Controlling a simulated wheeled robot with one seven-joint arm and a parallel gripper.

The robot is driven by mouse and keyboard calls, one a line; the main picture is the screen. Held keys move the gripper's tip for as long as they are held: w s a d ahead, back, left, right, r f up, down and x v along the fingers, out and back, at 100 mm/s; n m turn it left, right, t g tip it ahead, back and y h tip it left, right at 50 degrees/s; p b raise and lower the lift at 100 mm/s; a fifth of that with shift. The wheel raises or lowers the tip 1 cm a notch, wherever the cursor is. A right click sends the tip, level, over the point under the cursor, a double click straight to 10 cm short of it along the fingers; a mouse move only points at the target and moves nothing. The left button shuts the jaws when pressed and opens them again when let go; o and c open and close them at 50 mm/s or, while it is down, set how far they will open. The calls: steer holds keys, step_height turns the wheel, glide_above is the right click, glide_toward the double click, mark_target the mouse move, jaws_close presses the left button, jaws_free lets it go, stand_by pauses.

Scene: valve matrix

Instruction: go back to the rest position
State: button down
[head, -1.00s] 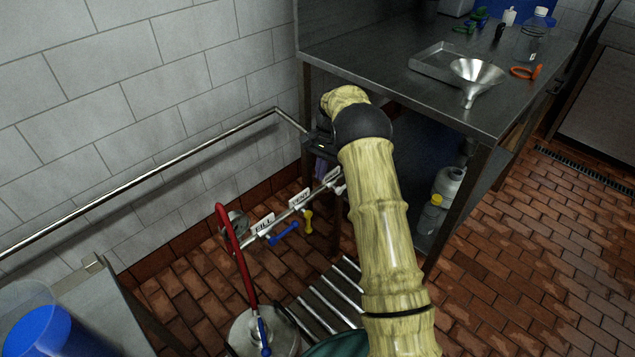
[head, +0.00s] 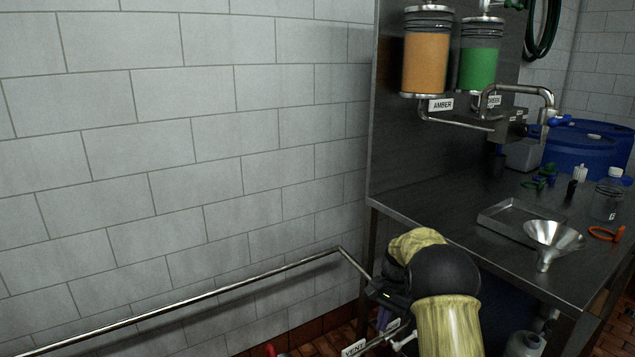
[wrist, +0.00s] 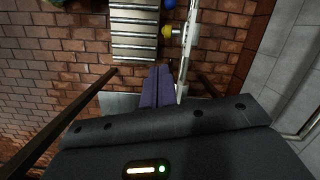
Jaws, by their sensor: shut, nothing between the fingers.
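My gripper (wrist: 158,86) shows in the wrist view as two purple fingers pressed together, with nothing between them. It hangs over the brick floor, just beside a pale pipe (wrist: 187,60) that carries a yellow valve handle (wrist: 167,31) and a blue one (wrist: 169,4). In the head view my arm reaches in from the bottom right toward the front left corner of the steel bench. Most of the gripper is hidden there behind the wrist. A VENT label (head: 354,348) shows at the bottom edge.
A steel bench (head: 440,213) stands on the right with a tray (head: 490,221), a funnel (head: 552,237) and an orange clamp (head: 606,234). Amber (head: 426,62) and green (head: 479,68) cylinders hang above. A wall rail (head: 215,291) runs left. A slatted rack (wrist: 134,30) lies near the gripper.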

steer(key=s+a+r+n+t+h, duration=0.1)
steer(key=s+r+n+t, duration=0.2)
steer(key=s, duration=1.1)
steer(key=s+a+r+n+t+h, duration=0.1)
steer(key=s+r+n, duration=0.35)
steer(key=s, duration=1.05)
steer(key=w+p+v, duration=0.3)
steer(key=p+v, duration=0.9)
steer(key=p, duration=0.1)
steer(key=w+r+p+v, duration=0.1)
steer(key=w+p+v, duration=0.1)
steer(key=p+v, duration=1)
steer(key=shift+w+r+p, duration=0.25)
steer(key=shift+w+p, duration=0.3)
steer(key=shift+w, duration=0.05)
steer(key=shift+n, duration=0.25)
